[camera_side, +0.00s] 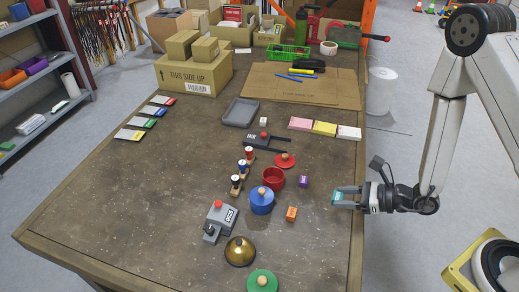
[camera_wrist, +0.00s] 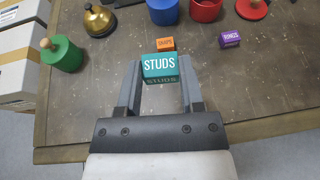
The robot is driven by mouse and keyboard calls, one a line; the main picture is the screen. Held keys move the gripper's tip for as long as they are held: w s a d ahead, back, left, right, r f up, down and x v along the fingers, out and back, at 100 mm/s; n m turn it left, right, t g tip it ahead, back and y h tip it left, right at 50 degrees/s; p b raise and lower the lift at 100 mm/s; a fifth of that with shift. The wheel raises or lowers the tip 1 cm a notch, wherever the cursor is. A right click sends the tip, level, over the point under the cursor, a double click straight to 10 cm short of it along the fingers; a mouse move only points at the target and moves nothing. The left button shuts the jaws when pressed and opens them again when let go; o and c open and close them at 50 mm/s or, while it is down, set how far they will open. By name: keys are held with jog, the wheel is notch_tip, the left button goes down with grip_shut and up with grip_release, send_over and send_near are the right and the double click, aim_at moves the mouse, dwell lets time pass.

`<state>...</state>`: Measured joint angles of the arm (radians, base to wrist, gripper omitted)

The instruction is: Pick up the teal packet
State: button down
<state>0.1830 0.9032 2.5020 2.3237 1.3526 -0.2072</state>
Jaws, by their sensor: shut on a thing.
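The teal packet (camera_wrist: 160,67), marked STUDS, sits between the two fingers of my gripper (camera_wrist: 160,82) in the wrist view. My gripper (camera_side: 345,195) is shut on it at the right edge of the table in the side view, where a little of the teal packet (camera_side: 338,198) shows between the fingers. The packet looks raised above the table top, though the exact height is hard to tell.
An orange packet (camera_side: 291,213) and a purple packet (camera_side: 303,181) lie on the table left of my gripper. A blue pot (camera_side: 262,204), a red pot (camera_side: 273,180) and a brass bell (camera_side: 240,251) stand farther left. The front left table is clear.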

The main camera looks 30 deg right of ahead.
jog(key=shift+s+d+r, duration=0.1)
jog(key=shift+s+r, duration=0.1)
jog(key=shift+s, duration=0.25)
jog(key=shift+s+d+r, duration=0.1)
jog(key=shift+s+r, duration=0.1)
jog(key=shift+s, duration=0.25)
